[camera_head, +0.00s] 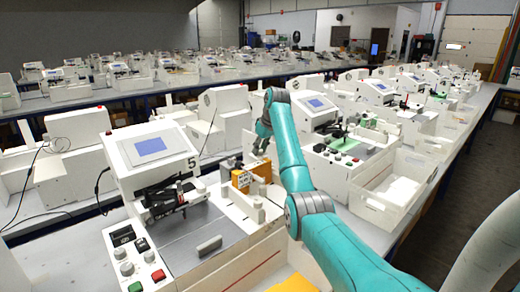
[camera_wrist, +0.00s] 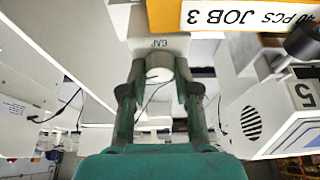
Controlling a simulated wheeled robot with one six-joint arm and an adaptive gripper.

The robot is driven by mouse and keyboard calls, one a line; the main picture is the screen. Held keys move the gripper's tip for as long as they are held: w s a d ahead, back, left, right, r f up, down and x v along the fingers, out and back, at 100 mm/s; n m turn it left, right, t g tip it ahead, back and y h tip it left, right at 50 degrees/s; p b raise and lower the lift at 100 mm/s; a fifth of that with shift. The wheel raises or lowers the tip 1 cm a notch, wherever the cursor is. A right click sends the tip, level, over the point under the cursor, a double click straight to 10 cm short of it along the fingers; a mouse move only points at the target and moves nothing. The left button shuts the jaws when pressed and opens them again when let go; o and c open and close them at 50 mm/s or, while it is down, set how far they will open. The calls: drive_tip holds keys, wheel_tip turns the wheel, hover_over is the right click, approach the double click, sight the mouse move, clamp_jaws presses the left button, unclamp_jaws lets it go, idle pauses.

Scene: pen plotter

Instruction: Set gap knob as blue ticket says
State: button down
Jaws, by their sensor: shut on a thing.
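The gap knob (camera_wrist: 159,62) is a pale round knob below a small plate marked GAP (camera_wrist: 158,43), which reads upside down in the wrist view. My gripper (camera_wrist: 159,74) is shut on the knob, one dark finger on each side. In the head view my gripper (camera_head: 262,146) points down behind an orange ticket block (camera_head: 243,179) on machine 5; the knob cannot be made out there. The orange ticket also shows in the wrist view (camera_wrist: 207,14), with "40 PCS JOB 3" on a white strip. I see no blue ticket. The knob's pointer or scale cannot be read.
Machine 5 (camera_head: 129,180) has a tilted blue screen (camera_head: 150,146) and a front panel with red and green buttons. A white bin (camera_head: 396,205) stands to the right. More plotters line the benches behind. A yellow sheet (camera_head: 294,284) lies at the front edge.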

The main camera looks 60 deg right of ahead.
drive_tip(key=n+y, duration=0.1)
drive_tip(key=n, duration=0.3)
drive_tip(key=shift+d+n+y, duration=0.1)
drive_tip(key=shift+n+y, duration=1)
drive_tip(key=shift+n, duration=1.4)
drive_tip(key=c, duration=0.8)
unclamp_jaws()
drive_tip(key=shift+c, duration=0.2)
drive_tip(key=v, duration=1.2)
drive_tip(key=shift+w, duration=0.2)
